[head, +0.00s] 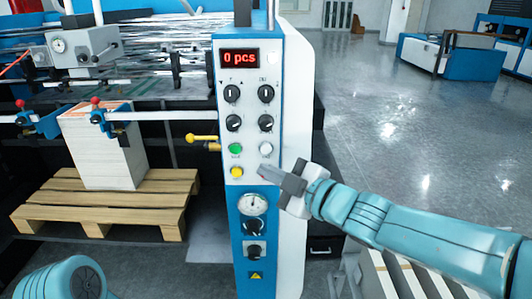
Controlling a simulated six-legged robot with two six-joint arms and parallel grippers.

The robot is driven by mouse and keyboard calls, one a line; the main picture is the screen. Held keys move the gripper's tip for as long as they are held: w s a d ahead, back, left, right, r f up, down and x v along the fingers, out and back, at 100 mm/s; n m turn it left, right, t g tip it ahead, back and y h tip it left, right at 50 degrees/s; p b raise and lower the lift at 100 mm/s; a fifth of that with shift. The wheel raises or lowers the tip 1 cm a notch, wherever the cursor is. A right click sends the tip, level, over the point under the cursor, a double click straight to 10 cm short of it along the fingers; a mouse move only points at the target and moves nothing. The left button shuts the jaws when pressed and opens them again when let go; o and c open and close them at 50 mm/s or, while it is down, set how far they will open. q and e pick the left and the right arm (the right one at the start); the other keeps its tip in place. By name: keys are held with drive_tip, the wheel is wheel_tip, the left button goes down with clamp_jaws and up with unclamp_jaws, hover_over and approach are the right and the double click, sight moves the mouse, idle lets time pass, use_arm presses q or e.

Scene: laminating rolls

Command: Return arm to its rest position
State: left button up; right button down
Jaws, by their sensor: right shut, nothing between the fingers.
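My right arm comes in from the right, and its gripper (268,175) is shut and empty. The gripper is in front of the control panel (222,90), at the height of the lower buttons. Its tip is close to the white button (265,149) and right of the yellow button (237,172); I cannot tell whether it touches the panel. A rounded teal part of my left arm shows at the lower left, but its gripper is out of view.
The panel has a red "0 pcs" display (239,58), black knobs, a green button (235,149) and a gauge (253,204). A paper stack (108,155) stands on a wooden pallet (95,203) at left. A yellow-handled lever (202,138) sticks out beside the panel. Open floor (400,130) lies at right.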

idle(0.3)
drive_tip(key=s+d+f+m+g+h, duration=0.1)
drive_tip(key=d+f+m+h, duration=0.15)
drive_tip(key=f, duration=0.85)
drive_tip(key=s+d+f+m+g+h, duration=0.1)
drive_tip(key=d+f+m+g, duration=0.2)
drive_tip(key=f, duration=0.8)
drive_tip(key=s+d+f+m+h, duration=0.15)
drive_tip(key=f+m, duration=0.25)
drive_tip(key=f, duration=0.8)
drive_tip(key=s+d+f+m+g+h, duration=0.1)
drive_tip(key=s+f+m, duration=0.5)
drive_tip(key=s, duration=0.6)
drive_tip(key=s+d+f+m+g+h, duration=0.2)
drive_tip(key=s+f+m+g, duration=0.3)
drive_tip(key=s+f, duration=0.5)
drive_tip(key=shift+s+d+f+m+g, duration=0.2)
drive_tip(key=shift+s+d+m+g, duration=0.25)
drive_tip(key=shift+s+g, duration=0.5)
drive_tip(key=shift+s, duration=0.1)
